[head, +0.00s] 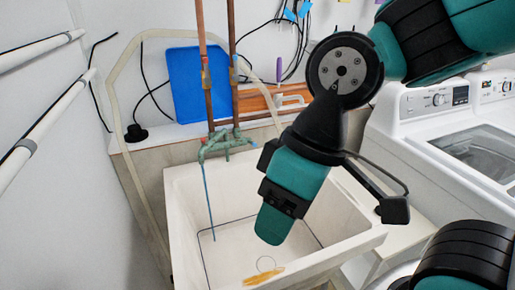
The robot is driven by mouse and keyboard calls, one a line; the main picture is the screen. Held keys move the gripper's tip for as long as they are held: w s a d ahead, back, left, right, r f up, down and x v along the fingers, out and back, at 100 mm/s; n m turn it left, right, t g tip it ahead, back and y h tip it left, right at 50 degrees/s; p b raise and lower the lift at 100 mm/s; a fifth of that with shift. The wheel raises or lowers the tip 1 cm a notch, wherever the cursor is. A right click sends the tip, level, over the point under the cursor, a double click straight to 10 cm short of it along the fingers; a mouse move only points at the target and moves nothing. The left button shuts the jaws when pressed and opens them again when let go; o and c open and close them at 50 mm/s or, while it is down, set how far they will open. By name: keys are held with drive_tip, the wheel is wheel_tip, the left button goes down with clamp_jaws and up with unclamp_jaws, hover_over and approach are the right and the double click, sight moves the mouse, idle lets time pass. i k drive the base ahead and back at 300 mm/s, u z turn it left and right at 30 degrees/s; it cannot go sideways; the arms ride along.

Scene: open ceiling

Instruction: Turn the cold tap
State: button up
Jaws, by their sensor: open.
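A greenish, corroded tap fitting (228,143) is mounted at the back of the utility sink (182,205). Two copper pipes come down to it, a left pipe (202,45) and a right pipe (232,42). The frame does not clearly show which handle is the cold one. My gripper (273,232) is in front of and to the right of the fitting, pointing down over the sink basin. It appears apart from the fitting and holds nothing that I can see. Its fingertips are hard to make out separately.
A thin blue strip (207,200) hangs from the fitting into the basin. A pale hose (122,100) loops on the left. A blue board (184,84) stands behind. White washing machines (430,104) crowd the right. A yellowish object (263,276) lies at the sink's front.

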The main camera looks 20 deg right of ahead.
sight(249, 139)
drive_tip(key=u, duration=0.75)
drive_tip(key=k, duration=0.75)
drive_tip(key=z, duration=0.85)
drive_tip(key=i, duration=0.5)
drive_tip(key=z, duration=0.05)
